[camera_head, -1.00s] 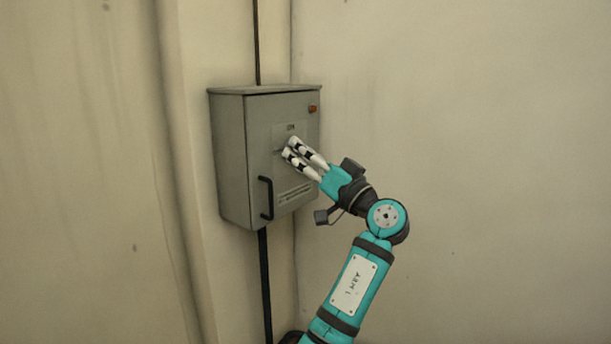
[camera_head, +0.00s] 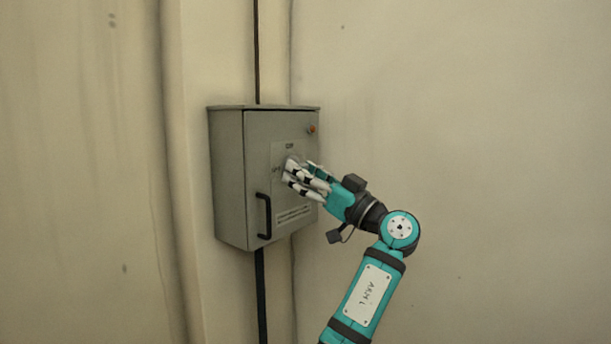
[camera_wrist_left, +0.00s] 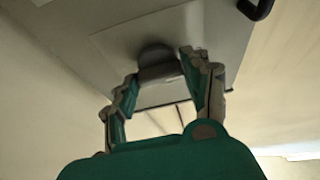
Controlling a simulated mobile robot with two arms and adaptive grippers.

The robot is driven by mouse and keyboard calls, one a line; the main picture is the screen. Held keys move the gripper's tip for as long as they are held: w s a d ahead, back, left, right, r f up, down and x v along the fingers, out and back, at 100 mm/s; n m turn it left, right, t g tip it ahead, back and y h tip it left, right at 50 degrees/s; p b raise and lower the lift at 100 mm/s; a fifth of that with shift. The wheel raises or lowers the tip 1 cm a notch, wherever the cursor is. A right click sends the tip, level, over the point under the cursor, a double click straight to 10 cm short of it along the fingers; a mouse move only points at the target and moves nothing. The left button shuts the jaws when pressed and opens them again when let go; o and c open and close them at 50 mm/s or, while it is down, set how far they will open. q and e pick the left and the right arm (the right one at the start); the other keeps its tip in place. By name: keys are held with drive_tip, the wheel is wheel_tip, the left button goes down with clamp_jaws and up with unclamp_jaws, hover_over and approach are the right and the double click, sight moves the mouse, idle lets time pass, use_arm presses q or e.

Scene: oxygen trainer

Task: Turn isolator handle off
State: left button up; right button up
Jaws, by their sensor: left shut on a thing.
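The grey isolator box (camera_head: 229,180) is fixed to the wall in the head view. My left gripper (camera_head: 287,168) is at the labelled plate on its front door, its fingers around the isolator handle, which they mostly hide there. The left wrist view shows the isolator handle (camera_wrist_left: 157,73) as a grey bar with a dark round hub behind it, on a pale plate (camera_wrist_left: 222,30). My left gripper (camera_wrist_left: 160,70) is shut on this bar, with one finger on each side. The small labels are too blurred to read surely. My right gripper is out of view.
A black door handle (camera_head: 264,216) sticks out at the lower left of the door. A small orange lamp (camera_head: 311,130) is at its upper right. Dark conduit (camera_head: 260,290) runs above and below the box. The wall to the right is bare.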

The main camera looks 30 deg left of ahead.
use_arm(q)
drive_tip(key=o, duration=1.2)
drive_tip(key=shift+c, duration=0.2)
drive_tip(key=v, duration=1.2)
